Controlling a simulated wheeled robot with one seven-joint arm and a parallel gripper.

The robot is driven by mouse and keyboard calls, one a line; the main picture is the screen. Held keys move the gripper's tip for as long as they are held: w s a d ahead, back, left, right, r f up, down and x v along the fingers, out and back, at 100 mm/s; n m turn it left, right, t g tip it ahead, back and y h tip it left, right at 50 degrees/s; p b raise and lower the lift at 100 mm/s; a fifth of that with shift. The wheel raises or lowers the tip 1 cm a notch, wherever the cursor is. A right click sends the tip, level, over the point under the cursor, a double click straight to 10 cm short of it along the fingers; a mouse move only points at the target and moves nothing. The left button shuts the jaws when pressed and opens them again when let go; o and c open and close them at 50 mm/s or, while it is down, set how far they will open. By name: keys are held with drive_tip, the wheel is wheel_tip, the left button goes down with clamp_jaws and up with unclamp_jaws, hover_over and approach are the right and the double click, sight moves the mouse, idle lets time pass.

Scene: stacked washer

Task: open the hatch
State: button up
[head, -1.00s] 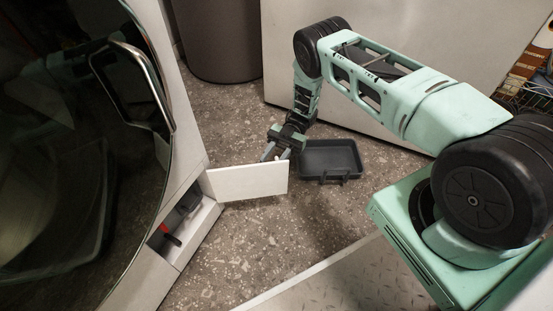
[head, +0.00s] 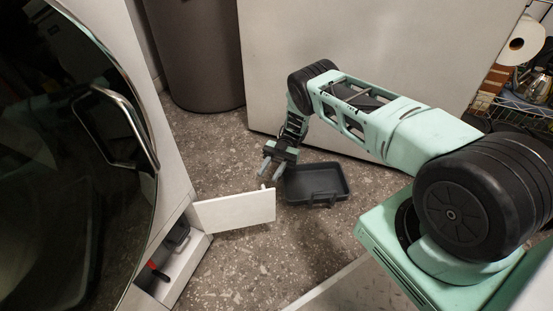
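The hatch (head: 236,209) is a small white rectangular panel low on the front of the washer. It stands swung out from its opening, hinged at its left end. The opened compartment (head: 168,254) shows behind it, with a dark part and a red piece inside. My gripper (head: 268,178) is just beyond the hatch's free right end, pointing down toward it. Its fingers look apart with nothing held between them. A small gap seems to separate it from the panel, though contact at the fingertips is hard to tell.
The washer's dark round door (head: 60,150) with a metal handle (head: 135,125) is at left. A dark grey tray (head: 318,198) lies on the floor right of my gripper. A grey bin (head: 195,55) and white cabinet (head: 370,60) stand behind. Speckled floor (head: 240,262) in front is clear.

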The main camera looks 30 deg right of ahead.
drive_tip(key=shift+b+v, duration=0.85)
drive_tip(key=shift+v, duration=2.1)
drive_tip(key=shift+w+a+r, duration=0.1)
